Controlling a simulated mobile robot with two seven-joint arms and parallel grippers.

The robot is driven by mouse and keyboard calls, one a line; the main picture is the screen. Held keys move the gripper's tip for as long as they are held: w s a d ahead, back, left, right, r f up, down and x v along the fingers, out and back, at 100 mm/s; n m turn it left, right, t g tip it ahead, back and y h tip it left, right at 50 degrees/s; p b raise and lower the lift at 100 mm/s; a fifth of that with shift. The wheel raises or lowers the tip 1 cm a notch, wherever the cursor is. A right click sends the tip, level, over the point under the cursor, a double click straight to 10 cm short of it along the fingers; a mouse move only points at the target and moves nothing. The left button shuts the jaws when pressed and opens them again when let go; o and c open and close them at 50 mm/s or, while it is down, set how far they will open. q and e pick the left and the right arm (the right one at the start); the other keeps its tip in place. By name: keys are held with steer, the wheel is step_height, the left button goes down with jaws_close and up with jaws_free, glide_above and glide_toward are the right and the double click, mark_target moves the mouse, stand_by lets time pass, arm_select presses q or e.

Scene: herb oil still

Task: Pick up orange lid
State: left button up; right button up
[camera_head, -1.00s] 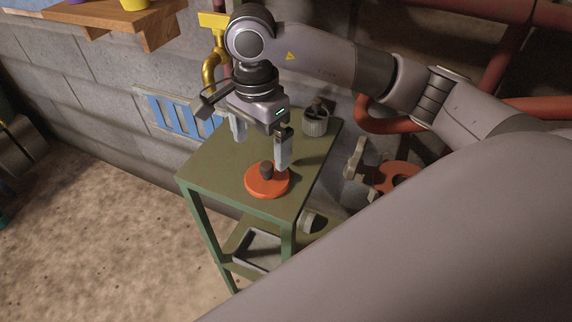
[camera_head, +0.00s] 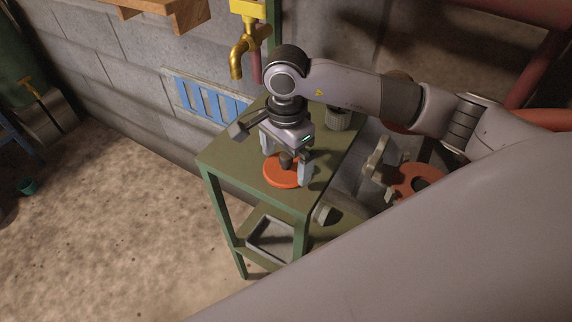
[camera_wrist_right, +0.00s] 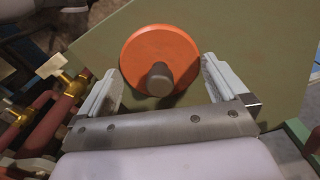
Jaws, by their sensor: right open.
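The orange lid (camera_head: 281,174) is a flat round disc with a dark knob in its middle. It lies on the top of a green metal table (camera_head: 228,158). My right gripper (camera_head: 287,168) is open, low over the lid, with one finger on each side of the knob. In the right wrist view the lid (camera_wrist_right: 150,48) and its grey-brown knob lie ahead between the two spread fingers of my right gripper (camera_wrist_right: 165,88). The fingers look apart from the knob. My left gripper is not in view.
A grey ribbed pot (camera_head: 338,120) stands at the table's back right. A yellow tap (camera_head: 243,50) sticks out from the wall behind. Right of the table are a red-orange ring-shaped part (camera_head: 418,182) and pipes. A tray (camera_head: 270,240) lies on the lower shelf.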

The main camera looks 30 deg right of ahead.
jaws_close()
step_height(320, 180, up, 10)
steer(key=shift+r, duration=0.15)
step_height(320, 180, up, 4)
steer(key=p, duration=0.3)
glide_above(286, 155)
steer(key=shift+r, duration=0.2)
stand_by(0.5)
steer(key=shift+d, duration=0.1)
